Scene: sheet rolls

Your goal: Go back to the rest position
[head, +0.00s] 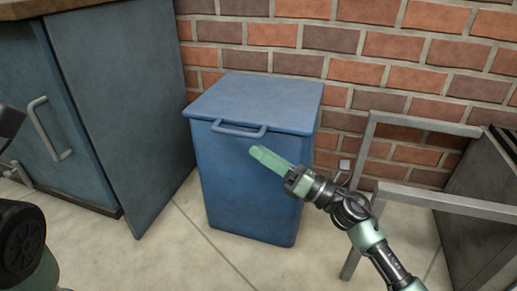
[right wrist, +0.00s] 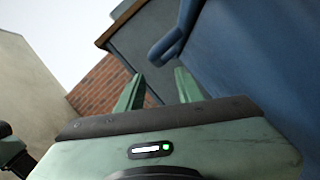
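My right gripper (head: 262,155) reaches in from the lower right and hangs in front of the blue bin (head: 250,190), a little below the bin's handle (head: 240,129). In the right wrist view its two green fingers (right wrist: 158,88) stand apart with nothing between them. The bin's lid (head: 256,100) is shut. In the right wrist view the blue bin wall (right wrist: 255,50) fills the right side, and the handle (right wrist: 170,42) lies just beyond the fingertips. My left gripper cannot be seen; only dark parts show at the left edge of the head view.
A blue-grey cabinet (head: 130,95) with a grey handle (head: 42,128) stands left of the bin. A brick wall (head: 400,65) is behind. A grey metal frame (head: 400,190) stands at the right, close to my right arm. Tiled floor (head: 185,250) lies open in front.

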